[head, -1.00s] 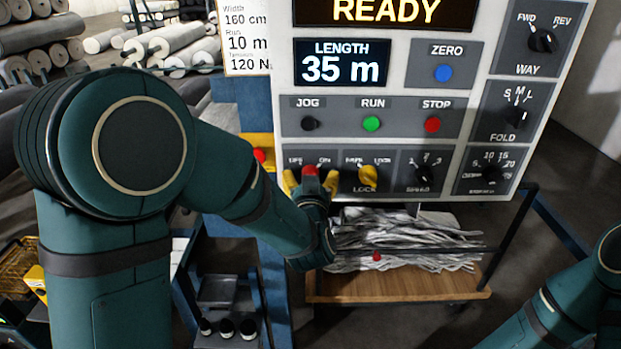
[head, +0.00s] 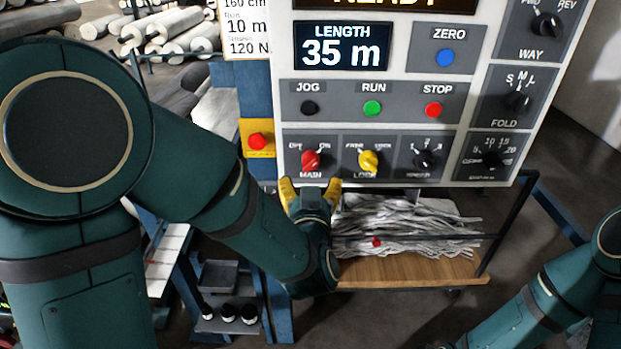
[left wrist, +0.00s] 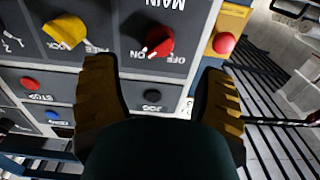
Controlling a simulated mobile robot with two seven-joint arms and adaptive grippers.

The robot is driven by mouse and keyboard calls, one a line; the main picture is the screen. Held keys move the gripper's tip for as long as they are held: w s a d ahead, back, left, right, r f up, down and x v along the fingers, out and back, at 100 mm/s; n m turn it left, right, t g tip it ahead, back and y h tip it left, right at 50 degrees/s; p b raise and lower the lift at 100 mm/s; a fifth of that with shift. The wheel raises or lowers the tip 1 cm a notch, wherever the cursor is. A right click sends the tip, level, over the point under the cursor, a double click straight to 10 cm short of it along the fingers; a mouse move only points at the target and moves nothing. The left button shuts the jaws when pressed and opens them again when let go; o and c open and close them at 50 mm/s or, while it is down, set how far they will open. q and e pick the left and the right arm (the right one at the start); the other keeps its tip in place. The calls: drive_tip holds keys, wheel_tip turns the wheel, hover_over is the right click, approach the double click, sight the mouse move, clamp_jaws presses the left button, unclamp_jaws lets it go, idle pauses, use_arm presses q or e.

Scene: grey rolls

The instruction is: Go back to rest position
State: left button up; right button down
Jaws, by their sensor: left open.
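My left gripper (head: 311,190) is open, its yellow-tipped fingers pointing up just below the red MAIN knob (head: 311,160) on the control panel (head: 385,105). Nothing shows between the fingers. In the left wrist view the open fingers (left wrist: 160,95) also stand apart, with the red knob (left wrist: 158,42) beyond them and clear of both. The yellow LOCK knob (head: 368,161) is to the right of the red one. My right arm shows at the lower right in the head view, but its gripper is out of view.
A red button on a yellow plate (head: 258,142) sits left of the panel. Below the panel is a cart with a wooden shelf (head: 410,269) holding grey strips and a dark rail. Grey rolls (head: 165,40) lie at the back left. Floor shows at the right.

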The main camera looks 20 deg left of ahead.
idle(0.3)
use_arm(q)
drive_tip(key=s+d+f+m+g+h, duration=0.1)
drive_tip(key=s+f+g+h, duration=0.2)
drive_tip(key=f, duration=0.9)
drive_tip(key=d+f+m+g+h, duration=0.1)
drive_tip(key=f+g+h, duration=0.3)
drive_tip(key=f, duration=0.8)
drive_tip(key=s+d+f+g+h, duration=0.2)
drive_tip(key=s+f+g, duration=0.6)
drive_tip(key=s+f, duration=0.4)
drive_tip(key=shift+s+d+f+n, duration=0.15)
drive_tip(key=shift+s+d+n, duration=0.2)
drive_tip(key=shift+s+n, duration=0.1)
